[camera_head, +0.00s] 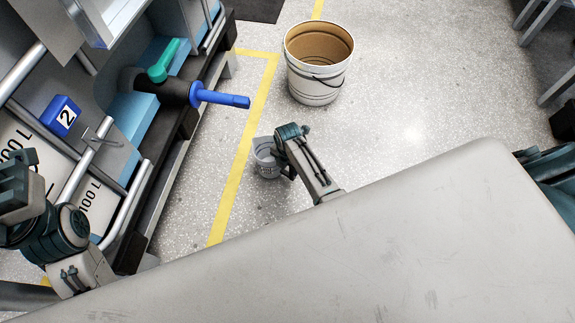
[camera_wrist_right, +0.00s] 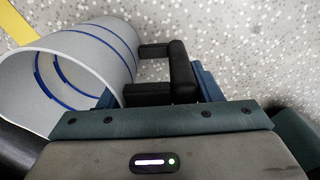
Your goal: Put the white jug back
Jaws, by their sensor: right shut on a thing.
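The white jug (camera_head: 264,163) hangs above or stands on the speckled floor in the head view; I cannot tell which. My right gripper (camera_head: 284,166) is at its right side. In the right wrist view the jug (camera_wrist_right: 105,60) lies left of the gripper, with blue lines on its wall and its open mouth toward the lower left. The right gripper is shut on its black handle (camera_wrist_right: 152,50); the fingertips are mostly hidden. My left gripper (camera_head: 18,185) is at the far left edge, and its jaws do not show clearly.
A large cream bucket (camera_head: 312,90) stands on the floor beyond the jug. A yellow line (camera_head: 240,160) runs left of the jug. A rack holds a blue spout (camera_head: 220,98), a teal-green lever (camera_head: 163,62) and a blue "2" tag (camera_head: 62,115). Open floor lies right of the bucket.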

